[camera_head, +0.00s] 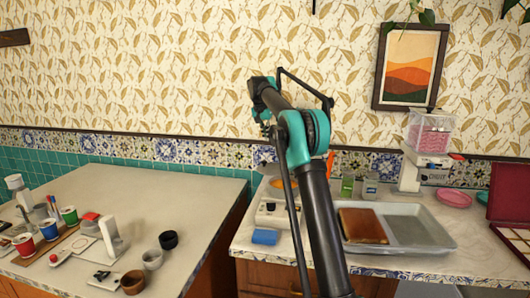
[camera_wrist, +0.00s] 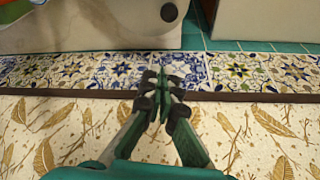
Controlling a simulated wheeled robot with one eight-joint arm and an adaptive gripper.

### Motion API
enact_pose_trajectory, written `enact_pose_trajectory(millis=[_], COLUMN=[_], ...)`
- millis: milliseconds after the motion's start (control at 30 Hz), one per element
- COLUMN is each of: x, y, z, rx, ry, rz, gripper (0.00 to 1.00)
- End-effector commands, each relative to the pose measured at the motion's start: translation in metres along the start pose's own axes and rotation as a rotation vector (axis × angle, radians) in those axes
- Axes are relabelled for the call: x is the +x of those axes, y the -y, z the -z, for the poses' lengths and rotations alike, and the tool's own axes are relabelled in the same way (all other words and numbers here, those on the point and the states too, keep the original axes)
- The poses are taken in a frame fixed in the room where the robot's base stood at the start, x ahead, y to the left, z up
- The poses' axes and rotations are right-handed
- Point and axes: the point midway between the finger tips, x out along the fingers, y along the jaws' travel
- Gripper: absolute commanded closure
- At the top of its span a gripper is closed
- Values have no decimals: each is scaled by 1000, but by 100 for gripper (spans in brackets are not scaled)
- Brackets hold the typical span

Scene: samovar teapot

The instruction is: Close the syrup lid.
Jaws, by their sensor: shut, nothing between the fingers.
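My gripper (camera_wrist: 165,88) is shut and empty in the wrist view, its fingertips together in front of the tiled wall band. No syrup container or its lid can be told for certain in either view. A small green container (camera_head: 347,186) and a small jar (camera_head: 370,189) stand at the back of the right counter, too small to tell whether either has a lid. A dispenser with a clear tank of pink contents (camera_head: 429,134) stands further right. My gripper touches none of these. My arm rises across the middle of the head view and hides part of the right counter.
The left counter (camera_head: 150,195) holds several cups, including a black cup (camera_head: 168,240), and has clear room at the back. The right counter (camera_head: 470,245) holds a grey tray (camera_head: 420,230) with a brown block (camera_head: 361,226), a blue block (camera_head: 264,237) and pink plates (camera_head: 454,197). A gap separates the counters.

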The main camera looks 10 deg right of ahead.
Motion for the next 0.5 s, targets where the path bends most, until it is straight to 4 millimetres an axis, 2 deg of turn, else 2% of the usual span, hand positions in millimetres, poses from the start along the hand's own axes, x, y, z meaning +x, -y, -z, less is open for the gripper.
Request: enact_pose_trajectory(millis=[167,500], x=[13,76], y=[0,0], z=[0,0], rx=[1,0], ry=[0,0], rz=[-1,-1], gripper=[100,100])
